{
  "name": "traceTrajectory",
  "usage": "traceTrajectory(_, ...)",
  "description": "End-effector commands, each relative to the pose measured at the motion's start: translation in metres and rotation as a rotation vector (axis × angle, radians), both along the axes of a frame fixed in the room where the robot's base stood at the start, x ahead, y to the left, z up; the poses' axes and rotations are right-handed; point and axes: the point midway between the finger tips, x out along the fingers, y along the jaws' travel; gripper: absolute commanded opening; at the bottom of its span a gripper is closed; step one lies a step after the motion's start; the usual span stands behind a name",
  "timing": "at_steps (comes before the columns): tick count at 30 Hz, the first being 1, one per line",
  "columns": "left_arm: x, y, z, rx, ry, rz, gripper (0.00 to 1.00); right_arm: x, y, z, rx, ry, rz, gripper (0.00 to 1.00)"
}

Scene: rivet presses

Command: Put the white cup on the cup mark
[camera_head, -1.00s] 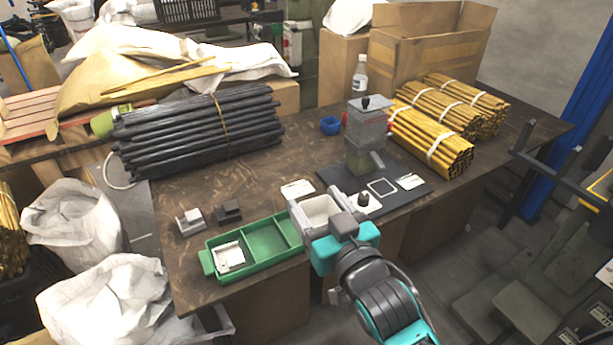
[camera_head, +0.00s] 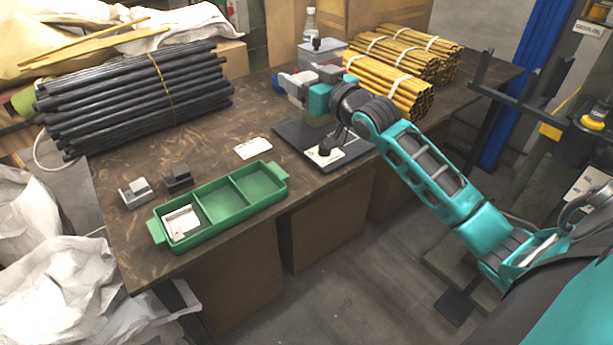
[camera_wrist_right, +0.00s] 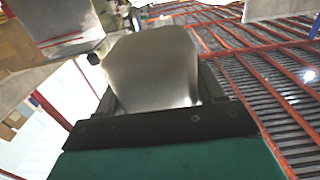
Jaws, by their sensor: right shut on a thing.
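My right gripper (camera_head: 294,87) is shut on the white cup (camera_head: 297,92), held above the table beside the grey press (camera_head: 322,46). The cup is small and partly hidden by the fingers in the head view. In the right wrist view a pale, shiny shape (camera_wrist_right: 155,70) fills the space between the fingers; its outline is unclear. The dark press mat (camera_head: 292,130) lies below my gripper, with a white plate bearing a black knob (camera_head: 325,150). The cup mark cannot be made out; my arm covers part of the mat. My left gripper is not in view.
A green divided tray (camera_head: 225,203) holds a white piece on the table's front left. Two small blocks, light grey (camera_head: 136,193) and dark (camera_head: 178,177), stand behind it. Black rods (camera_head: 135,95) and yellow bundles (camera_head: 390,85) flank the press. A white card (camera_head: 253,148) lies mid-table.

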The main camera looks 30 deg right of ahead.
Motion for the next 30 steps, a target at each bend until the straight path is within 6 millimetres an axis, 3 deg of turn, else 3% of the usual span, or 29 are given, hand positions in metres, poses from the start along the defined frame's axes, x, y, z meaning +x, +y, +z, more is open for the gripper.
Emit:
traceTrajectory(8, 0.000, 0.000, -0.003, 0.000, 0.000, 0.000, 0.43, 0.000, 0.001, -0.008, 0.001, 0.002, 0.000, 0.38)
traceTrajectory(22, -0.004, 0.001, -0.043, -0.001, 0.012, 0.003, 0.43, -0.001, 0.001, -0.128, 0.001, 0.005, -0.001, 0.38)
traceTrajectory(27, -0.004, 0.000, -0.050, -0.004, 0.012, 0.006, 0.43, 0.000, 0.001, -0.154, 0.000, 0.002, 0.000, 0.38)
traceTrajectory(30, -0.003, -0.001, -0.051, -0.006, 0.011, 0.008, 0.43, 0.000, 0.001, -0.158, -0.001, 0.000, 0.001, 0.38)
